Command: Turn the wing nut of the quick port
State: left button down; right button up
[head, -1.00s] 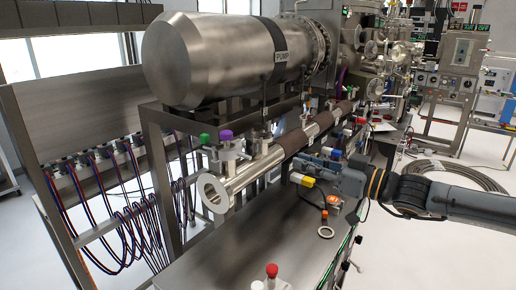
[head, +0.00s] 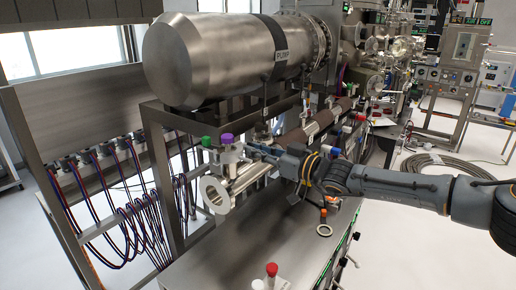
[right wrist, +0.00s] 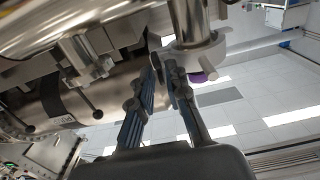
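The quick port is the steel tube assembly with a round open flange (head: 215,194) at its near end, below the large pump cylinder. Small fittings on top carry a green knob (head: 206,142) and a purple knob (head: 227,138); the purple knob also shows in the right wrist view (right wrist: 198,77). My right gripper (head: 250,148) is at these fittings, just right of the purple knob. In the right wrist view its fingers (right wrist: 161,66) have a narrow gap between the tips, beside a steel tube flange (right wrist: 190,50). I cannot clearly make out the wing nut. My left gripper is out of view.
The large steel pump cylinder (head: 215,62) hangs above on a metal frame. The steel bench top (head: 235,250) below holds a red-capped item (head: 271,269) and a ring (head: 324,230). Bundled cables (head: 115,205) hang at the left. Most of the front bench is clear.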

grip_shut()
jog(key=shift+m, duration=0.3)
